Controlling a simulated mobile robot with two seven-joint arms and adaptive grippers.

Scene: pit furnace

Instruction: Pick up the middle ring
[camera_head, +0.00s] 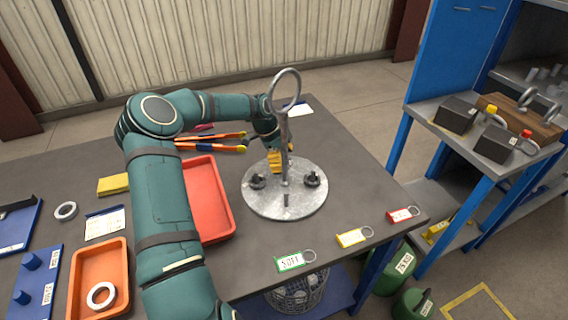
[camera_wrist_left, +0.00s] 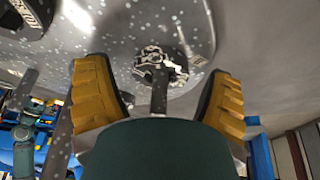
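A large upright metal ring (camera_head: 285,86) tops a rod at the centre of a speckled round plate (camera_head: 262,203) on the table. A grey ring (camera_head: 66,210) lies flat on the table at left, and a white ring (camera_head: 101,295) lies in an orange tray. Which one is the middle ring I cannot tell. My left gripper (camera_head: 276,158) is at the plate's far edge, behind the rod. In the left wrist view its yellow fingers (camera_wrist_left: 160,95) are apart, with a dark clamp-like fitting (camera_wrist_left: 160,66) in line with the gap. Contact cannot be told. My right gripper is not visible.
Tags with small rings, green (camera_head: 290,262), yellow (camera_head: 353,237) and red (camera_head: 403,215), lie along the table's near right edge. A red tray (camera_head: 208,200) is left of the plate. A blue shelf (camera_head: 470,145) with dark blocks stands at right.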

